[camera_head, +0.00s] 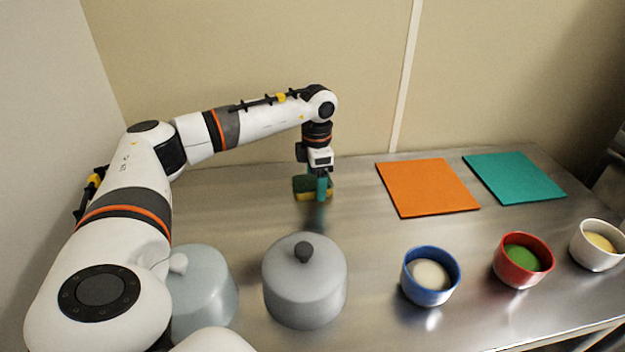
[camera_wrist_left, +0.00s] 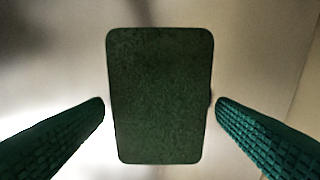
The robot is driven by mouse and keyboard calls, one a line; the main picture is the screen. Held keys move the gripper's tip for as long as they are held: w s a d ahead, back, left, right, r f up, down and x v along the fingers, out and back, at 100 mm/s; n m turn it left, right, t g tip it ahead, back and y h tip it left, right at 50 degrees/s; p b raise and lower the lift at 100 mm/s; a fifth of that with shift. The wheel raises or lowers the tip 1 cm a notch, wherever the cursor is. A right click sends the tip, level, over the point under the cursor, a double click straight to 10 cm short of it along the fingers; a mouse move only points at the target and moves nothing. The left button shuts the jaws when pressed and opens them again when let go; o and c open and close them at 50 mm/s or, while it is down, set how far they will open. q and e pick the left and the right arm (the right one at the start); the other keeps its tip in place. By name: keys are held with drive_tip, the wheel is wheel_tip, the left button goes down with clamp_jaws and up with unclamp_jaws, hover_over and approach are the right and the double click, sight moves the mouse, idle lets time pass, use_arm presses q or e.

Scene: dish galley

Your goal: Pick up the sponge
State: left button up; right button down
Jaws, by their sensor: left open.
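The sponge (camera_head: 299,187) has a dark green top and a yellow lower part. It lies on the metal counter towards the back wall in the head view. In the left wrist view the green top of the sponge (camera_wrist_left: 160,95) fills the middle. My left gripper (camera_head: 321,190) points straight down at the sponge and hides part of it. Its two green ridged fingers (camera_wrist_left: 160,112) are apart, one on each side of the sponge, with a gap visible on both sides. My right gripper is not in view.
A grey lidded pot (camera_head: 305,285) and a pale blue one (camera_head: 205,290) stand in front. Blue (camera_head: 430,292), red (camera_head: 522,272) and white (camera_head: 597,258) bowls stand right. Orange (camera_head: 427,187) and teal (camera_head: 514,177) mats lie at the back. The counter (camera_head: 360,235) between is clear.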

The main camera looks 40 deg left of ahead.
use_arm(q)
drive_tip(key=c, duration=1.1)
drive_tip(key=shift+o, duration=0.2)
drive_tip(key=shift+r, duration=0.1)
wheel_tip(320, 180, up, 10)
drive_tip(key=shift+o, duration=0.9)
drive_tip(key=shift+c, duration=0.6)
